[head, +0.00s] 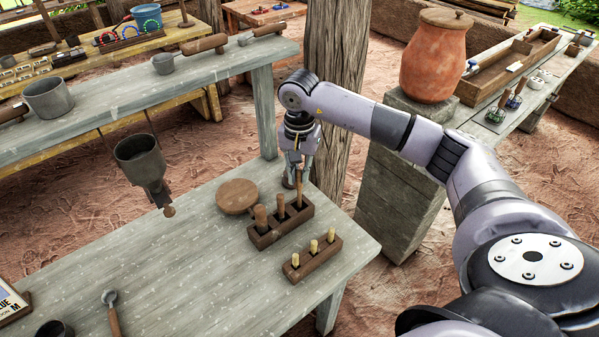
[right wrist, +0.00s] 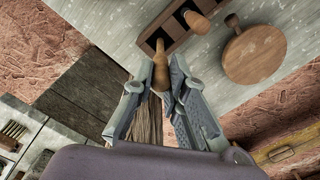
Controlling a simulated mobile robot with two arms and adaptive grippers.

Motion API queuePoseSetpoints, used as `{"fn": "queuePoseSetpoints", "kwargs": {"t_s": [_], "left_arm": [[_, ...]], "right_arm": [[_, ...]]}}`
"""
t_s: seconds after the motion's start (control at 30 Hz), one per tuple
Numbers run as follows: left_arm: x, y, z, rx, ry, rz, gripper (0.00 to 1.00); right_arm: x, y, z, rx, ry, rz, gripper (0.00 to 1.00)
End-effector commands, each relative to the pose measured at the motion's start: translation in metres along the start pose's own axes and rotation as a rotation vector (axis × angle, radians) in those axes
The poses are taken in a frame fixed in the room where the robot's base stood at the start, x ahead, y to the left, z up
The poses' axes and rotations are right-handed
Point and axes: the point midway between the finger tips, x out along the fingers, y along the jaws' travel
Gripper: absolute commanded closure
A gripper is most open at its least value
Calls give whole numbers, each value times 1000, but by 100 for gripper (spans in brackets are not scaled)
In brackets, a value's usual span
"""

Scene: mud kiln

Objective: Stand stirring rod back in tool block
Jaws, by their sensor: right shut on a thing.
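The tool block (head: 292,231) is a long dark wooden block on the grey table. Wooden handles (head: 260,216) and (head: 281,207) stand in its near and middle slots. My right gripper (head: 297,168) is above the block's far end, shut on the stirring rod (head: 299,190), a brown wooden rod held nearly upright. In the right wrist view the rod (right wrist: 160,68) runs from between my fingertips (right wrist: 160,92) to the end slot of the block (right wrist: 150,43). I cannot tell how deep its lower end sits. My left gripper is not in view.
A smaller block with several pale pegs (head: 318,259) stands just in front. A round wooden lid (head: 237,197) lies to the left. A wooden post (head: 335,80) rises behind the table.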

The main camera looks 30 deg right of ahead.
Motion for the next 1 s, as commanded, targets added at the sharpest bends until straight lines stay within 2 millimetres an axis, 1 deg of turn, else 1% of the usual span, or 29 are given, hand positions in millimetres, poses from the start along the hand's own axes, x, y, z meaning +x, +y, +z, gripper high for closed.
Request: {"fn": "queuePoseSetpoints", "kwargs": {"t_s": [0.43, 1.0], "left_arm": [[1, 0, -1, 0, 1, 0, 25], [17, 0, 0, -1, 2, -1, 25]], "right_arm": [[2, 0, 0, 0, 0, 0, 100], [19, 0, 0, 0, 0, 0, 100]]}}
